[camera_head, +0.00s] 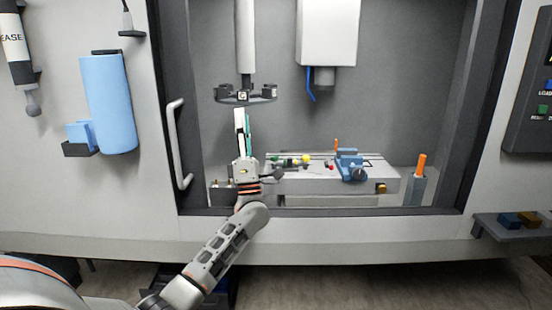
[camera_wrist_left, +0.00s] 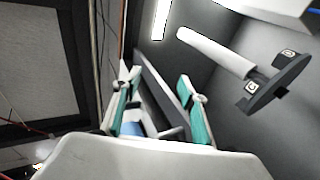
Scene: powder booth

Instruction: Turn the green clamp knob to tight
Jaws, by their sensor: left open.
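A row of small coloured knobs or balls sits on the grey machine bed (camera_head: 330,185) inside the booth, and a small green one (camera_head: 276,159) is near its left end. It is too small to tell whether it is the clamp knob or how it is turned. My left gripper (camera_head: 243,122) points upward, left of the row and above it. It is open and empty; its two teal-lined fingers also show apart in the left wrist view (camera_wrist_left: 158,108). The knobs cannot be made out in the left wrist view. My right gripper is not in view.
A blue vise (camera_head: 350,166) stands on the bed's right side. A hanging column with a dark disc (camera_head: 262,97) is just above my left gripper; the disc also shows in the left wrist view (camera_wrist_left: 268,92). A white spindle housing (camera_head: 328,35) hangs to the right. Dark frame edges bound the opening.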

